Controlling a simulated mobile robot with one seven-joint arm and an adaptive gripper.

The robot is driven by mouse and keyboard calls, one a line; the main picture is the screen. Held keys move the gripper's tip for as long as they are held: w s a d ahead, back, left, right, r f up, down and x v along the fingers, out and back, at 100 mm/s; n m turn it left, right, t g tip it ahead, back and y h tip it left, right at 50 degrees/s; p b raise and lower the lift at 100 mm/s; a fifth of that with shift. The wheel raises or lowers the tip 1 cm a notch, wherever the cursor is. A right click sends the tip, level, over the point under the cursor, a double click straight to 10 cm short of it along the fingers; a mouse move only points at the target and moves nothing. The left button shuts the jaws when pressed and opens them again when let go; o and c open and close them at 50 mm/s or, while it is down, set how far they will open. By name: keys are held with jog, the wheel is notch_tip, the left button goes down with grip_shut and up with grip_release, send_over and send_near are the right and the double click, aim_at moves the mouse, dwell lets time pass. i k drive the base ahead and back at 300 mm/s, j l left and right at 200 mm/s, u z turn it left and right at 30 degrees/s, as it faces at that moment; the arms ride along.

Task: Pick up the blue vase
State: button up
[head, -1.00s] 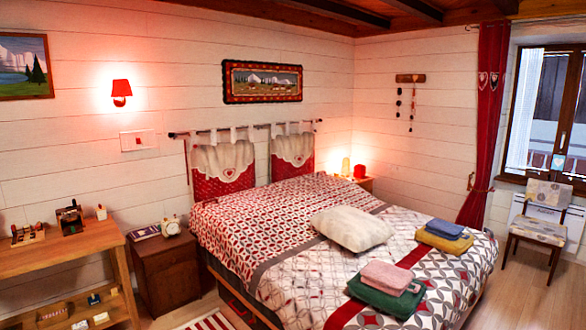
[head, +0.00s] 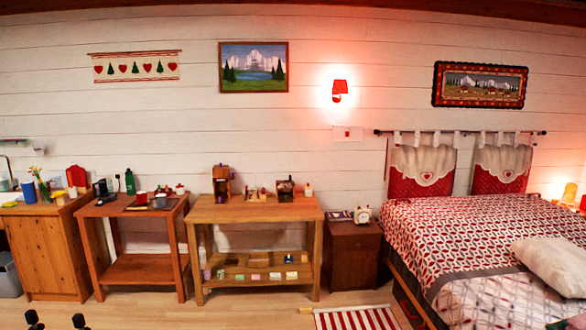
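A blue vessel (head: 29,192), probably the blue vase, stands upright on the wooden cabinet at the far left. Flowers with green stems (head: 40,178) rise beside or behind it. It is small in the picture, and I cannot tell whether the flowers stand in it. Two dark tips of my gripper (head: 56,321) show at the bottom left edge, apart, with bare floor between them. The rest of my gripper is cut off by the frame. It is far from the blue vessel and nothing shows between the tips.
The wooden cabinet (head: 48,250) also bears a red object (head: 76,176) and cups. Right of it stand a side table (head: 140,268) with a tray, a shelf table (head: 255,213), a nightstand (head: 352,262) and the bed (head: 470,220). The floor in front is mostly clear; a striped rug (head: 357,318) lies right.

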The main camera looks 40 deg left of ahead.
aim_at(28, 188)
jog(key=u, duration=2.65)
jog(key=i+l+z, duration=0.1)
jog(key=i+z, duration=0.35)
jog(key=i, duration=0.35)
jog(key=i+j+z, duration=0.15)
jog(key=i+z, duration=0.35)
jog(key=i, duration=0.3)
jog(key=i+z, duration=0.3)
jog(key=i, duration=0.8)
jog(key=i+u, duration=0.2)
jog(key=i, duration=0.35)
jog(key=i+l+u, duration=0.1)
jog(key=i+u, duration=0.15)
jog(key=i, duration=0.3)
jog(key=i+u, duration=0.75)
jog(key=u, duration=0.2)
